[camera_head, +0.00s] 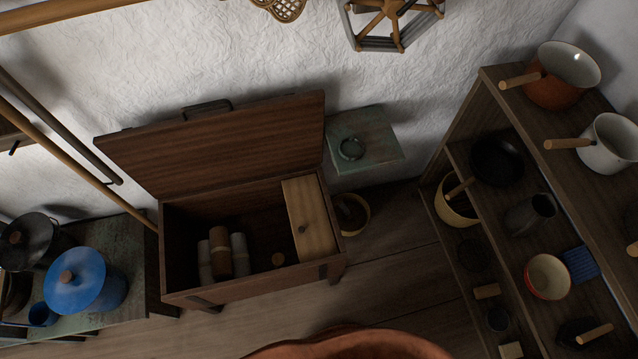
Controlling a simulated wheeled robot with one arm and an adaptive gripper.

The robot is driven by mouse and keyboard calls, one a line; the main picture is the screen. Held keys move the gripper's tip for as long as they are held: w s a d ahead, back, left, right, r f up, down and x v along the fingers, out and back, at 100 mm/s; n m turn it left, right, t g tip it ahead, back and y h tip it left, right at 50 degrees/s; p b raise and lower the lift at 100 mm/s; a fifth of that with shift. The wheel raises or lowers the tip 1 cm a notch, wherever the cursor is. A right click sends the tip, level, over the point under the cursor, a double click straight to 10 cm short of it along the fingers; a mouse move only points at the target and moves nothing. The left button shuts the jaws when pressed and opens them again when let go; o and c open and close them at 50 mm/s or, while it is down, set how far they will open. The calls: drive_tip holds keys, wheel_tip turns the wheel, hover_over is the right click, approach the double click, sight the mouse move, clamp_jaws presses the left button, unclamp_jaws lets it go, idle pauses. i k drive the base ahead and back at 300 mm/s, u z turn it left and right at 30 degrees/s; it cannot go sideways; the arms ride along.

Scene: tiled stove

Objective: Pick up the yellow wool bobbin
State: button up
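An open dark wooden chest (180,300) stands on the floor against the white wall, its lid (220,140) tilted back. Inside at the left are an orange-brown roll (221,250) and pale grey-white rolls on both sides of it. My gripper is not in view.
A light wooden lidded box (311,219) fills the chest's right end. A shelf with pots (563,75) stands at right, and a blue pot (86,280) on a bench at left. A rounded orange-brown form (345,345) at the bottom edge is unclear.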

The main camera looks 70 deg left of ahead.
sight(278, 259)
drive_tip(key=z, duration=0.25)
drive_tip(key=k, duration=1.55)
drive_tip(key=u, duration=1.85)
drive_tip(key=i, duration=0.5)
drive_tip(key=u, duration=2.6)
drive_tip(key=k, duration=0.4)
drive_tip(key=u, duration=0.1)
